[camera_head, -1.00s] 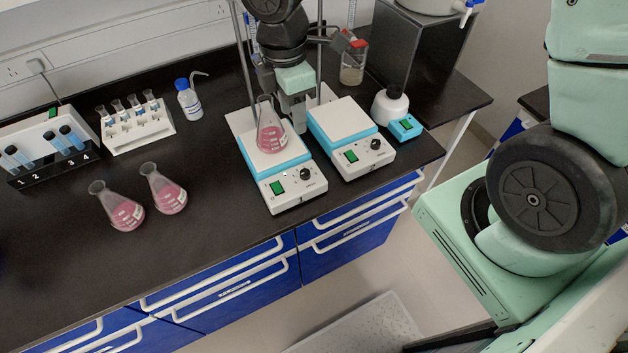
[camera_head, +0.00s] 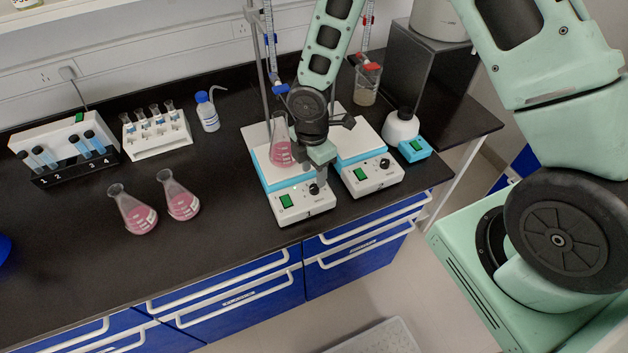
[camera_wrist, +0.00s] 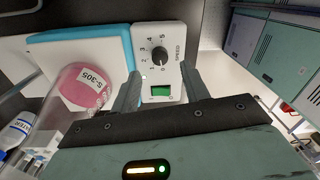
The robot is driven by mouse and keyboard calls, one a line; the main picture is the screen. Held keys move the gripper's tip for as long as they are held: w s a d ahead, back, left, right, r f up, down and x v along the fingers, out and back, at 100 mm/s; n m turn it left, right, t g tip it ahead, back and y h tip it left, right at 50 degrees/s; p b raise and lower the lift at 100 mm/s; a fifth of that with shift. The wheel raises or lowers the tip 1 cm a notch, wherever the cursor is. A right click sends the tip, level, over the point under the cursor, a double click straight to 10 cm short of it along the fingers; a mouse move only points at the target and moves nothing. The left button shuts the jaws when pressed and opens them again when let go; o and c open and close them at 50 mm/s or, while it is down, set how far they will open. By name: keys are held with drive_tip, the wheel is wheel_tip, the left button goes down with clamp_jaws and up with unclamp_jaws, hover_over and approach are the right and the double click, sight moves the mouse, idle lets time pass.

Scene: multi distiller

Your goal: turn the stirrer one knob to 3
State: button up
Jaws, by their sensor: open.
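Stirrer one (camera_head: 296,207) is a white and blue hotplate stirrer marked 1, near the bench's front edge. Its black knob (camera_head: 314,189) is on the front panel, right of the green switch (camera_head: 286,201). In the wrist view the knob (camera_wrist: 155,62) sits in a dial numbered up to 5, labelled SPEED; I cannot tell its pointer's exact setting. My gripper (camera_head: 320,172) is just above the panel, pointing down. In the wrist view my gripper (camera_wrist: 160,72) is open and empty, its fingers on either side of the panel, apart from the knob.
A flask of pink liquid (camera_head: 281,152) stands on stirrer one's plate, close to my gripper. A second stirrer (camera_head: 372,178) is just to the right. Stand rods with clamps rise behind. Two pink flasks (camera_head: 137,215) (camera_head: 182,202) stand left; the front bench between is clear.

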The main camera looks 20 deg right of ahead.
sight(314, 187)
drive_tip(key=shift+s+f+p, duration=0.1)
drive_tip(key=shift+f+p, duration=0.2)
drive_tip(key=shift+f, duration=2.2)
drive_tip(key=c, duration=1)
